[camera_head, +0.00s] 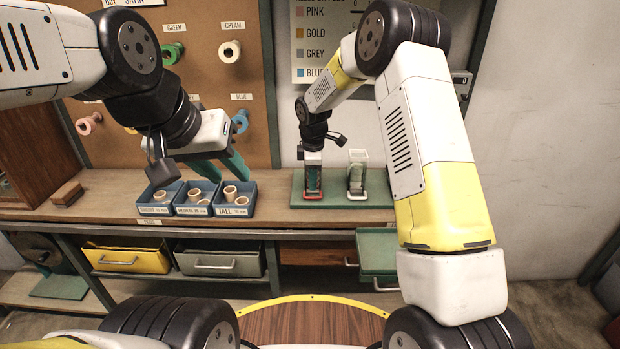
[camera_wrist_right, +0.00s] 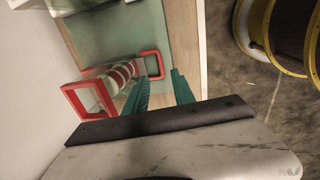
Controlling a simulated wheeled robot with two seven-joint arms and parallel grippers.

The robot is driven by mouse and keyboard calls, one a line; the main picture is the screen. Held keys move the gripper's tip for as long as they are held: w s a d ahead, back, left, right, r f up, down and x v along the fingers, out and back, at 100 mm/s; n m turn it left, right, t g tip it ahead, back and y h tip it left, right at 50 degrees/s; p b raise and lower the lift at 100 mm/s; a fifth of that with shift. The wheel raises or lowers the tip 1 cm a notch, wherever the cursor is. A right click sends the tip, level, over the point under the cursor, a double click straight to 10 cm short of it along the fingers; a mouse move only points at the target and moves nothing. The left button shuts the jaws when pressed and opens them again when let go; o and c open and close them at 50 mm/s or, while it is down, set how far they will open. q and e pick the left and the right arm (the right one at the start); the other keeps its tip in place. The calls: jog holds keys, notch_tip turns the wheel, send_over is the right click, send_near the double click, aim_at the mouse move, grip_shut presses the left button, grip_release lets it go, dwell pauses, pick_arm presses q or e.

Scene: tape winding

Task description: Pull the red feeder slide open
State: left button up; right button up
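The red feeder has a U-shaped red handle (camera_wrist_right: 157,57) at its front, a red frame (camera_wrist_right: 84,101) at its other end and a row of pale rings between them. In the head view its red handle (camera_head: 313,193) is low at the front of the green board. My right gripper (camera_wrist_right: 160,84) is open, with its two teal fingers apart and their tips close to the red handle. I cannot tell whether they touch it. My left gripper (camera_head: 223,172) is open and empty above the blue bins.
A white feeder (camera_head: 357,174) stands right of the red one on the green board (camera_head: 382,188). Blue bins (camera_head: 237,210) with tan rings stand left on the bench. A green drawer (camera_head: 378,250) sticks out below. A pegboard with spools stands behind.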

aim_at(313, 197)
jog(key=f, duration=0.4)
jog(key=w+f, duration=0.1)
jog(key=f, duration=0.1)
jog(key=shift+f, duration=0.25)
grip_shut()
dwell(1.2)
